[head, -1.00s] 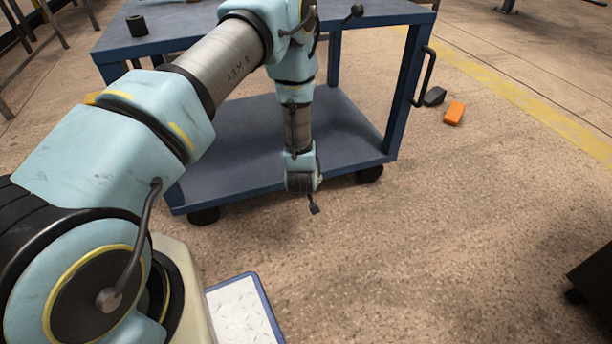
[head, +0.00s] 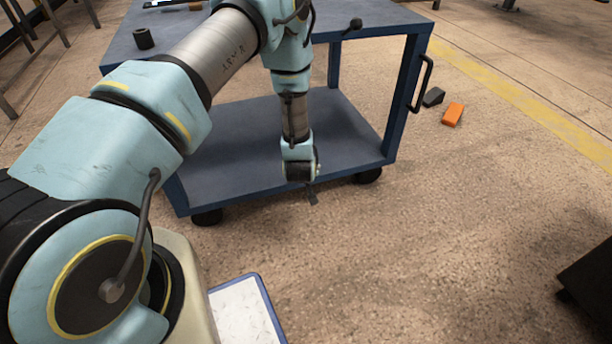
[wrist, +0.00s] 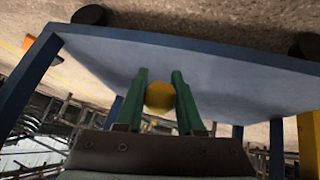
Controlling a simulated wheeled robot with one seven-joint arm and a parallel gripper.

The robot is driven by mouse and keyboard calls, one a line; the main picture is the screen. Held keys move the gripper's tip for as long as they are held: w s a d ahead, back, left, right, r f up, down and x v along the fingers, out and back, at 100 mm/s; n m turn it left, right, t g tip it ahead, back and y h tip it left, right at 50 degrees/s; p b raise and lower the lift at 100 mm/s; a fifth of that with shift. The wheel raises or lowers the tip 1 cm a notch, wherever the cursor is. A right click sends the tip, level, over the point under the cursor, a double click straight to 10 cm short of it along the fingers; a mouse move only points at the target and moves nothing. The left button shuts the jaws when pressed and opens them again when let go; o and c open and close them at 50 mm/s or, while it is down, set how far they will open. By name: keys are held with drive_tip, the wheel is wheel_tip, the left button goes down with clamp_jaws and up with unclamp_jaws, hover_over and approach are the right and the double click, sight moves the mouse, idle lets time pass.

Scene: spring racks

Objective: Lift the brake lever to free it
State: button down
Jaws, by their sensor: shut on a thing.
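A round yellow knob (wrist: 160,97) sits between the two green fingers of my gripper (wrist: 159,78) in the wrist view. My gripper is shut on it. It appears to be the end of the brake lever; the lever's shaft is hidden behind the fingers and gripper body. In the head view my gripper (head: 312,197) hangs at the end of my arm, in front of the cart's lower shelf near its front edge. The knob cannot be made out there.
The blue cart (head: 250,160) stands on casters just behind my gripper, with a dark cylinder (head: 144,38) on its top. An orange block (head: 453,114) and a dark block (head: 433,97) lie on the floor to the right.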

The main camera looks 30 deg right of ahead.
drive_tip(key=shift+d+r, duration=0.15)
drive_tip(key=shift+d, duration=0.15)
drive_tip(key=c, duration=0.8)
unclamp_jaws()
drive_tip(key=shift+o, duration=1.3)
drive_tip(key=shift+a, duration=0.15)
drive_tip(key=p+v, duration=0.2)
drive_tip(key=v, duration=0.8)
drive_tip(key=shift+s+r, duration=0.2)
drive_tip(key=shift+s, duration=0.1)
drive_tip(key=shift+a, duration=0.1)
drive_tip(key=shift+c, duration=0.3)
